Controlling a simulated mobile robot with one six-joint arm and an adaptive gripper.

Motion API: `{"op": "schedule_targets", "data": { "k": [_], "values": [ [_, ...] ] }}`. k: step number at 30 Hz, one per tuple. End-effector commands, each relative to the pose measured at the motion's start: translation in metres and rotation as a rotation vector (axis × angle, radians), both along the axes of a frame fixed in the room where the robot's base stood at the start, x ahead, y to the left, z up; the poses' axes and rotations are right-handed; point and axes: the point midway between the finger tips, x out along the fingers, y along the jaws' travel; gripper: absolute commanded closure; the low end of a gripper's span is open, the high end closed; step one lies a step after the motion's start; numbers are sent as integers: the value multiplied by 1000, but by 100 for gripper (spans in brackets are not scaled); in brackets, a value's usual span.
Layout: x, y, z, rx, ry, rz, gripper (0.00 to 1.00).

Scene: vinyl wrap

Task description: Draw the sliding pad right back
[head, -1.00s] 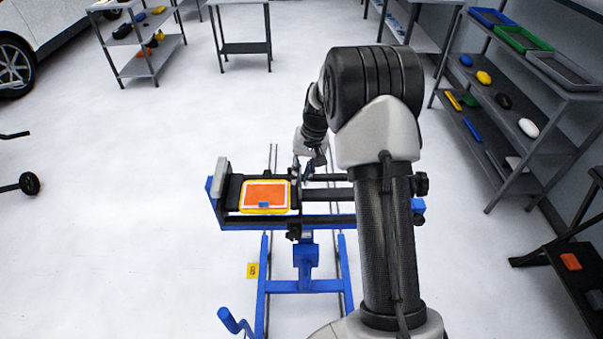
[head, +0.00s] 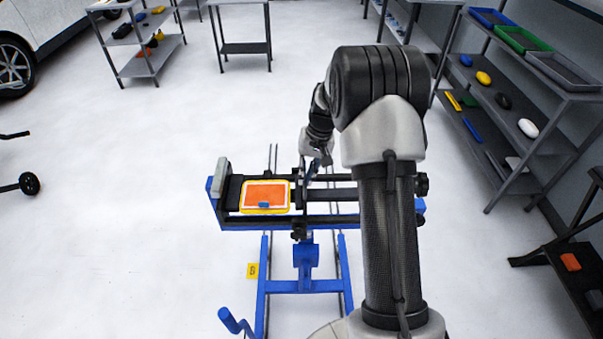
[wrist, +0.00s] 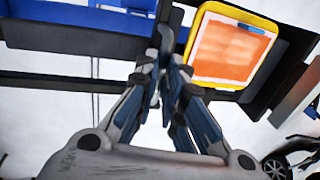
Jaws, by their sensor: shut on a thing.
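A blue vise-like stand (head: 236,225) holds an orange panel with a yellow rim (head: 265,194), which lies flat near the fixed grey end pad (head: 219,178). The dark sliding pad (head: 299,197) stands upright across the rails, just right of the panel. My gripper (head: 308,176) is at the sliding pad's far end, partly hidden by my arm. In the wrist view my gripper (wrist: 165,48) is shut on the dark sliding pad (wrist: 165,14), with the orange panel (wrist: 232,48) to its right. The exact grip point is hard to make out.
Dark rails (head: 335,194) run right from the sliding pad and pass behind my arm. A small blue piece (head: 264,205) sits on the panel's near edge. A blue crank handle (head: 230,320) sticks out at the front.

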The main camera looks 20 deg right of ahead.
Motion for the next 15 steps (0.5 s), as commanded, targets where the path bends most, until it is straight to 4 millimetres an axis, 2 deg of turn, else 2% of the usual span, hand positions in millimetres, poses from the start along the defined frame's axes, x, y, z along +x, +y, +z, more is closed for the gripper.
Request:
{"op": "schedule_targets", "data": {
  "k": [5,15],
  "values": [
    [-17,-40,1,-2,1,-6,100],
    [-57,-137,1,-2,0,-6,100]
  ]
}}
